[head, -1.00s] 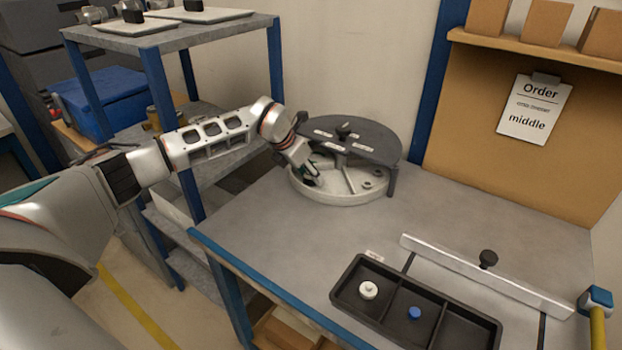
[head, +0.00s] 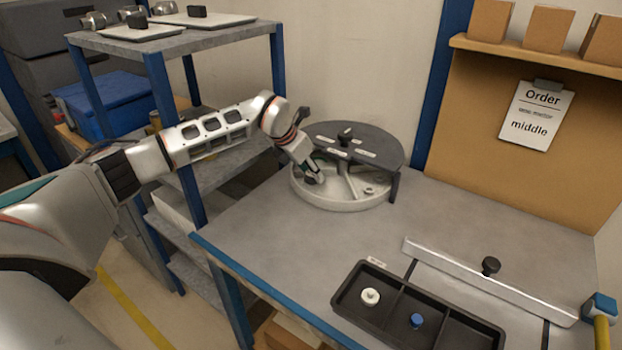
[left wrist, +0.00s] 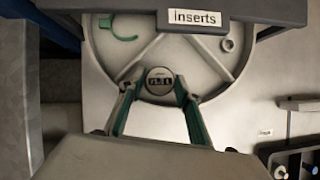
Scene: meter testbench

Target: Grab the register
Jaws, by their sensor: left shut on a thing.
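The register (left wrist: 160,80), a small round dark-faced piece with a row of digits in a window, shows in the left wrist view. My left gripper (left wrist: 156,88) has its green-lined fingers on both sides of it and is shut on it. In the head view my left gripper (head: 314,179) reaches down into the open front section of the round grey carousel (head: 338,203). The register is too small to make out clearly there. I cannot tell whether it still touches the carousel floor. My right gripper is not in view.
A dark cover (head: 365,145) with white labels spans the carousel's back; one label (left wrist: 198,19) reads "Inserts". A black tray (head: 388,337) holds a white piece (head: 370,297) and a blue piece (head: 417,320). A metal rail (head: 480,280) lies behind it. The middle of the bench is clear.

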